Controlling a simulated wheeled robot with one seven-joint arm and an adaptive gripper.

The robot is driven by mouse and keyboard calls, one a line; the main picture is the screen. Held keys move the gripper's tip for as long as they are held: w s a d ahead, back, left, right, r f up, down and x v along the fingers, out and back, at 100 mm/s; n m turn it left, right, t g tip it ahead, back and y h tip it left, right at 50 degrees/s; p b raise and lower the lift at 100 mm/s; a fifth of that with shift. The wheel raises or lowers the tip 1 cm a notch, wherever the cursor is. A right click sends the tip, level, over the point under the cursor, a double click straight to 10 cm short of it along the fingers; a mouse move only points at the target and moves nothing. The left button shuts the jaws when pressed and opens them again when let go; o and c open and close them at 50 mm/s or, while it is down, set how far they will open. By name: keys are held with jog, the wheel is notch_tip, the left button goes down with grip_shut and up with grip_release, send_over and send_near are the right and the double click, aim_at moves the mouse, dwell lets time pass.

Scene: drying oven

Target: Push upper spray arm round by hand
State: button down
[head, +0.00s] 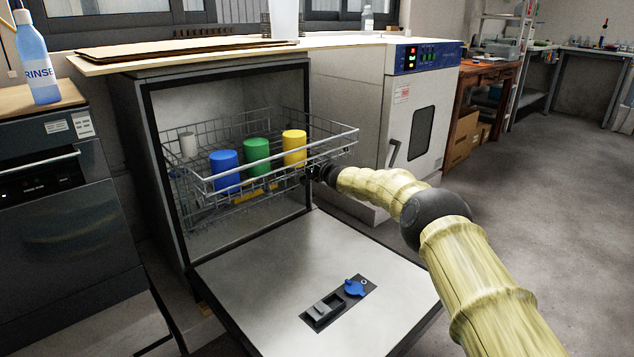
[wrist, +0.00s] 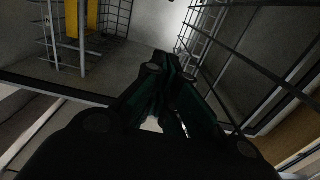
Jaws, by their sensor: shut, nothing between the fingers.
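An open dishwasher (head: 228,72) stands at the middle left with its door (head: 270,285) folded down. Its wire rack (head: 335,140) is pulled part way out. Under the rack a yellow bar (head: 262,193) shows through the wires; it looks like the upper spray arm, but most of it is hidden. My gripper (head: 311,174) is at the right front of the rack, just below its rim. In the wrist view my gripper (wrist: 172,62) is shut and empty, with rack wires on both sides. I cannot tell whether it touches anything.
Blue (head: 225,172), green (head: 256,155) and yellow (head: 294,147) cups and a small pale cup (head: 188,145) sit in the rack. A white drying oven (head: 375,110) stands to the right. The door has a blue-capped dispenser (head: 355,287). Open floor lies right.

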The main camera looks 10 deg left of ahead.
jog(key=a+b, duration=0.2)
jog(key=a, duration=0.1)
jog(key=shift+w+f+b, duration=0.1)
jog(key=shift+w+b, duration=0.25)
dwell(0.3)
jog(key=shift+w+a+b, duration=0.1)
jog(key=shift+a+b, duration=0.05)
jog(key=shift+b, duration=0.2)
jog(key=shift+a+b, duration=0.5)
jog(key=shift+b, duration=0.1)
jog(key=shift+a, duration=0.15)
jog(key=shift+a+r, duration=0.15)
jog(key=shift+r, duration=0.05)
